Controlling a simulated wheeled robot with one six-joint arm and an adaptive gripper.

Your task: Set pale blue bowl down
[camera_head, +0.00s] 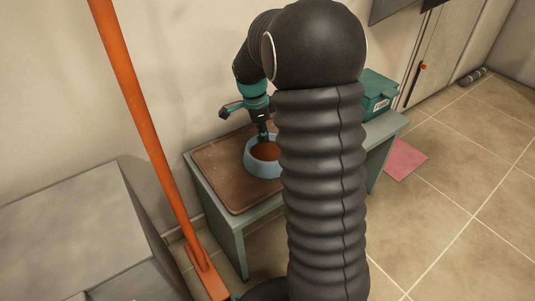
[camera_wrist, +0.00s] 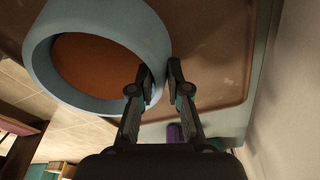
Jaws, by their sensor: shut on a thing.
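The pale blue bowl (camera_head: 262,171) with an orange-brown inside is at the brown tray (camera_head: 222,178) on the green table. My gripper (camera_head: 264,140) comes down from above at the bowl's far side. In the wrist view, the bowl (camera_wrist: 152,38) fills the upper left, and my gripper's fingers (camera_wrist: 157,80) are shut on its rim, one on each side. The tray (camera_wrist: 215,45) lies behind it in that view. My arm hides the right part of the bowl in the head view. I cannot tell whether its base touches the tray.
A teal box (camera_head: 376,96) stands at the table's (camera_head: 385,138) back right. An orange post (camera_head: 148,120) rises at the left, beside a grey block (camera_head: 85,225). A pink square (camera_head: 405,160) lies on the floor at right. The tray's left part is bare.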

